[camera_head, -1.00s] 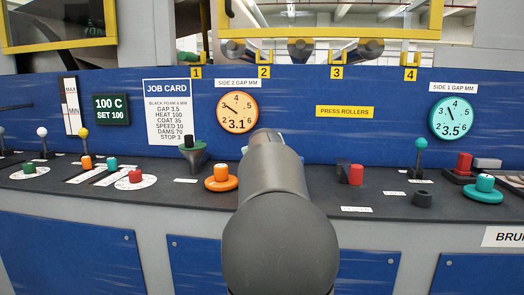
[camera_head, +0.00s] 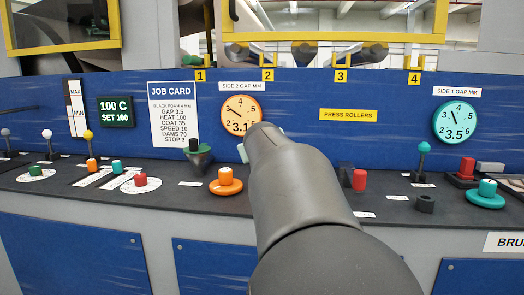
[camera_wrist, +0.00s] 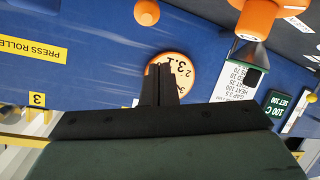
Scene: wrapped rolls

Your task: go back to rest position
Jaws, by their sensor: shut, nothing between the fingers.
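My gripper (camera_wrist: 160,82) shows in the wrist view with its two dark fingers together and nothing between them. The fingers overlap the orange side 2 gauge (camera_wrist: 184,66), which reads 3.1 and appears upside down there. In the head view my arm reaches from the bottom right toward the panel. It hides most of the gripper and covers the lower right edge of the orange gauge (camera_head: 238,108). I cannot tell the distance between fingers and panel.
The teal gauge (camera_head: 455,122) reads 3.5. Yellow-framed openings lie above the blue panel.

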